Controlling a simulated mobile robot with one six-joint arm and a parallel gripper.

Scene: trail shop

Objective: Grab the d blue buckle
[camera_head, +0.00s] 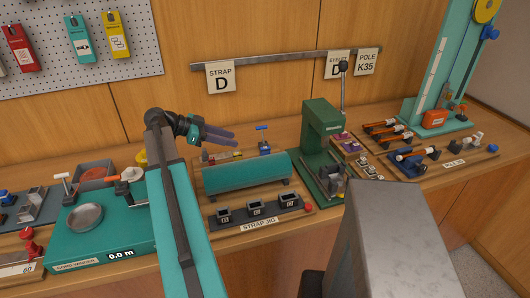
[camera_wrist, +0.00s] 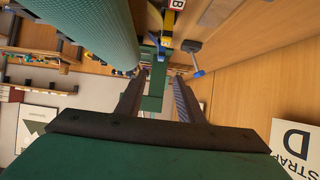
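My gripper (camera_head: 218,136) hangs above the back of the workbench, behind the teal roll (camera_head: 245,173). In the wrist view my gripper (camera_wrist: 160,88) has its two dark fingers apart, with nothing held between them. A small blue piece (camera_wrist: 157,46), possibly the blue buckle, shows just beyond the fingertips, beside a yellow piece (camera_wrist: 169,22). I cannot read a letter on the blue piece. In the head view a low row of small coloured pieces (camera_head: 220,156) lies below my fingers, partly hidden by the roll.
A blue-handled tool (camera_head: 263,136) stands right of the row; it also shows in the wrist view (camera_wrist: 192,48). A green press (camera_head: 320,140) stands farther right. Three dark blocks sit on the strap rack (camera_head: 258,222) in front. The STRAP D sign (camera_head: 220,78) hangs behind.

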